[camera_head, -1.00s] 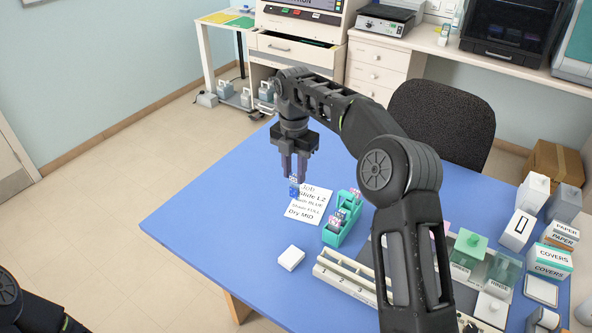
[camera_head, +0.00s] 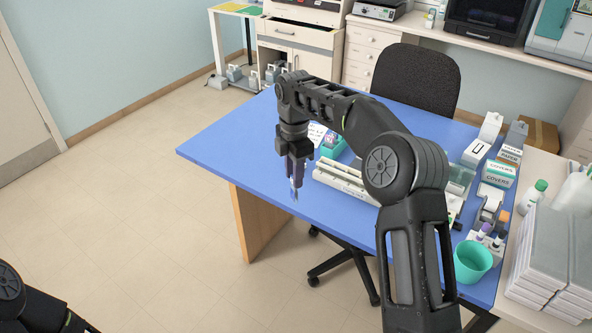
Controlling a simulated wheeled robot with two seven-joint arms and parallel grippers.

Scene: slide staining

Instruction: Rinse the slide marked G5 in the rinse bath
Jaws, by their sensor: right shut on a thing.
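My right gripper (camera_head: 294,184) is shut on a small slide (camera_head: 294,195), upright, its lower end pale. It hangs near the front-left edge of the blue table; its marking is too small to read. A teal slide rack (camera_head: 331,146) stands behind the gripper, partly hidden by it. The staining baths are mostly hidden behind my right arm; a greenish clear edge (camera_head: 461,178) shows there, and I cannot tell which bath is for rinsing. Only part of my left arm shows at the lower left, without its gripper.
A pale slotted rail (camera_head: 342,179) lies beside the gripper. Cover boxes (camera_head: 497,172), a teal cup (camera_head: 472,261) and small bottles crowd the table's right side. Stacked grey trays (camera_head: 553,255) stand at far right. The blue table's (camera_head: 225,151) left part is clear.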

